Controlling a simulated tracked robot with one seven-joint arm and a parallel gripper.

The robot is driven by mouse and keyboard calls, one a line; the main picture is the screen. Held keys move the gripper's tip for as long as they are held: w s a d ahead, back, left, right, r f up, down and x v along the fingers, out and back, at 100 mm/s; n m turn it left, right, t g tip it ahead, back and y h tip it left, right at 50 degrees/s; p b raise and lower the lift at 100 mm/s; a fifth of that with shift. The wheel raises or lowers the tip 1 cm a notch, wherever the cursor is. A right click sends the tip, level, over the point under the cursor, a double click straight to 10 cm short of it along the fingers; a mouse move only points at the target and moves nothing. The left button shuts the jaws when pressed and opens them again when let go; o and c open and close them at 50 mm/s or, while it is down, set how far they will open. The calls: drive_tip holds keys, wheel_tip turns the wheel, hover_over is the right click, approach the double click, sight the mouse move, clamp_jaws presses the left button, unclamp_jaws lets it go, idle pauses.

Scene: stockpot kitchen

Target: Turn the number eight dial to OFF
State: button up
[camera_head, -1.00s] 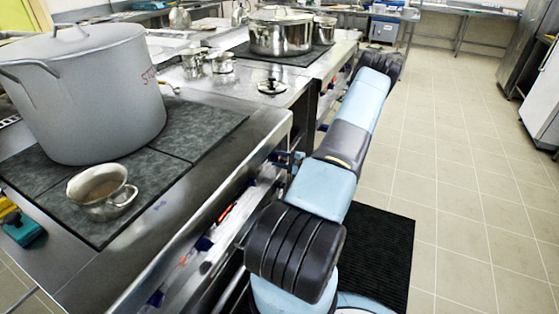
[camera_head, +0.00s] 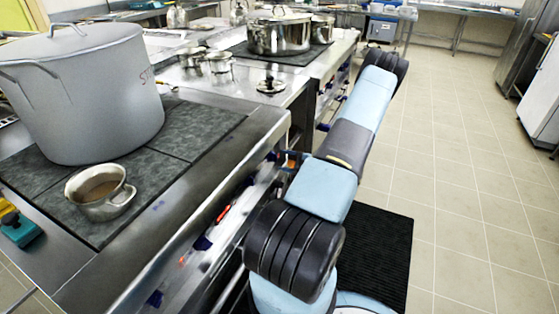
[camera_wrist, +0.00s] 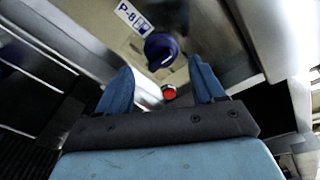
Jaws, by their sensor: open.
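The number eight dial (camera_wrist: 161,51) is a dark blue knob on the stove's front panel, beside a white label marked P-8 (camera_wrist: 134,18). A red round light (camera_wrist: 169,92) sits below it in the wrist view. My gripper (camera_wrist: 160,78) is open and empty, with its two blue fingers pointing at the panel. The dial lies just beyond the fingertips, roughly centred on the gap between them. I cannot tell whether the fingers touch it. In the head view my arm hides the gripper. Which way the dial's pointer faces is hard to read.
A large grey stockpot (camera_head: 84,95) and a small steel pot (camera_head: 101,190) stand on the dark cooktop. Other blue knobs (camera_head: 202,243) line the stove front. Steel pots (camera_head: 280,35) stand farther back. The tiled floor (camera_head: 455,190) on the right is clear.

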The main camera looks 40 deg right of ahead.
drive_tip(key=v, duration=0.9)
drive_tip(key=shift+s, duration=0.4)
drive_tip(key=shift+d, duration=0.1)
